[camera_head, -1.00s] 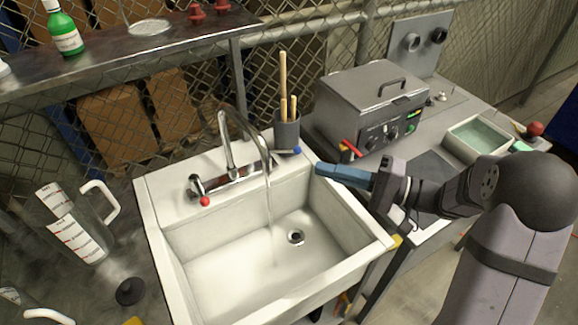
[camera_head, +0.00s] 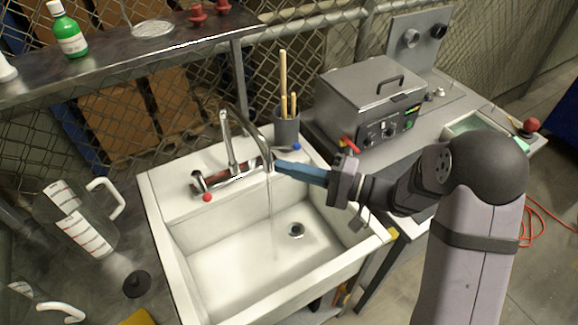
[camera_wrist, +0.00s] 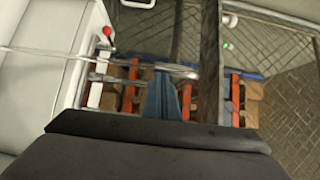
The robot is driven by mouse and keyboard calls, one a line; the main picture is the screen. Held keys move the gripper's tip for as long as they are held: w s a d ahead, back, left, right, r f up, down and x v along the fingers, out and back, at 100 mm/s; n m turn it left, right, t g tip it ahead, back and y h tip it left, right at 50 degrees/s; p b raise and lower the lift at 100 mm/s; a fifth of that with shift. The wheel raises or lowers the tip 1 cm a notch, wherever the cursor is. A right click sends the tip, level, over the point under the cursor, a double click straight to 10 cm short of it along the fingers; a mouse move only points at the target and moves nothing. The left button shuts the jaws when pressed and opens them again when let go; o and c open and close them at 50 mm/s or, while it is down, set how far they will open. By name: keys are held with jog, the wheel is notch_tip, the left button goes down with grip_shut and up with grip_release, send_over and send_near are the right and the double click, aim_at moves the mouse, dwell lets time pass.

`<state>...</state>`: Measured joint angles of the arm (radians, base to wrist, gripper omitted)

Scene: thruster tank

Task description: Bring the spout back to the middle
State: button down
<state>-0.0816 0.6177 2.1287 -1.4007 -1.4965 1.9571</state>
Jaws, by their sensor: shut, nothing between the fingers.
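The curved metal spout (camera_head: 257,133) rises from the tap at the back of the white sink (camera_head: 195,243). It arches to the right of its base, and water (camera_head: 271,215) runs from its end into the basin. My gripper (camera_head: 278,165) is shut and empty, with its blue fingers pointing left at the right side of the spout's outlet end. In the wrist view, the blue fingertips (camera_wrist: 164,78) are at or very near a shiny metal tube, apparently the spout (camera_wrist: 180,71). I cannot tell whether they touch.
A red tap knob (camera_head: 207,198) is at the left and a blue knob (camera_head: 297,147) at the right. A grey cup of sticks (camera_head: 286,131) stands behind the spout. A metal box (camera_head: 371,95) is at the right, and measuring jugs (camera_head: 85,225) at the left.

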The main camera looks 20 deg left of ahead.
jog(key=shift+s+a+r+p, duration=0.2)
jog(key=shift+s+a+p, duration=0.3)
jog(key=shift+s+p, duration=0.3)
jog(key=shift+s+a+f, duration=0.15)
jog(key=shift+f, duration=0.05)
jog(key=d+b, duration=0.1)
jog(key=d, duration=1.2)
jog(key=shift+w+b, duration=0.25)
jog(key=shift+b, duration=0.1)
